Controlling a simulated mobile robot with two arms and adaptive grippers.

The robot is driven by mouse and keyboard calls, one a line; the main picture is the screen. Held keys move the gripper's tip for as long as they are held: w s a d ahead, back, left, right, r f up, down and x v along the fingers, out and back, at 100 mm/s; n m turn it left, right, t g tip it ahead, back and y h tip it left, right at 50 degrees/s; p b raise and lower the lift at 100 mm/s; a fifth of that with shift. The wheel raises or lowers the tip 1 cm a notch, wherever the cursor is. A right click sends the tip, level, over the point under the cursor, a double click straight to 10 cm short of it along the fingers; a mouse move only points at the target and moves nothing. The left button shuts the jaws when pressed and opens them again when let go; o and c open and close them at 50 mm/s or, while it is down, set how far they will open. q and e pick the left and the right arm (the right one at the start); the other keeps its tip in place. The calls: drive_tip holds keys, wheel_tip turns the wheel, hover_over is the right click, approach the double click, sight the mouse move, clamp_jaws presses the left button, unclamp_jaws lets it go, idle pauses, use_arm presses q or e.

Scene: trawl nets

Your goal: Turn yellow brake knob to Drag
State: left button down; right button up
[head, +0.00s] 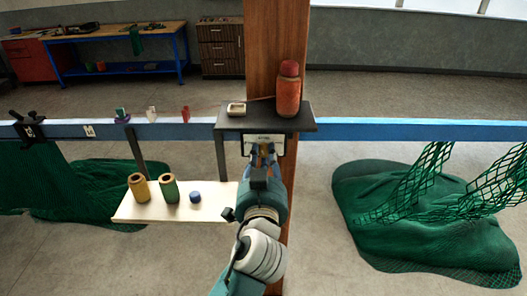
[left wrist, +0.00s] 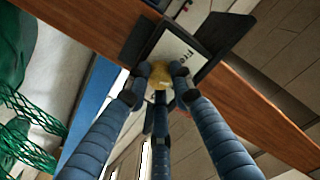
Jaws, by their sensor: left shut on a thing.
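The yellow brake knob (left wrist: 159,79) shows in the left wrist view between the fingers, in front of a white plate (left wrist: 174,48) with dark lettering that appears to read "Free". My left gripper (left wrist: 161,72) is shut on the knob, its blue-grey segmented fingers closed around it. In the head view my left gripper (head: 262,158) is at the post, just below the white plate (head: 264,140), and hides the knob there. The knob's pointing direction cannot be made out, and I see no readable Drag mark. My right gripper is in neither view.
A dark shelf (head: 232,121) above the gripper carries a red bottle (head: 288,92) and a small pale box (head: 236,109). A wooden post (head: 275,40) and a blue rail (head: 400,130) stand behind. A pale board (head: 150,212) with twine spools lies left; green nets (head: 430,220) lie right.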

use_arm(q)
drive_tip(key=m, duration=0.1)
drive_tip(key=m+p, duration=0.1)
drive_tip(key=m, duration=0.1)
drive_tip(key=shift+r, duration=0.25)
drive_tip(key=shift+m+p, duration=0.3)
drive_tip(key=shift+p, duration=0.05)
drive_tip(key=c, duration=1.5)
unclamp_jaws()
drive_tip(key=shift+c, duration=0.2)
drive_tip(key=shift+d+f, duration=0.1)
drive_tip(key=shift+f, duration=0.05)
drive_tip(key=shift+s+f, duration=0.1)
drive_tip(key=s, duration=1.1)
drive_tip(key=shift+s+r, duration=0.2)
drive_tip(key=shift+s, duration=0.15)
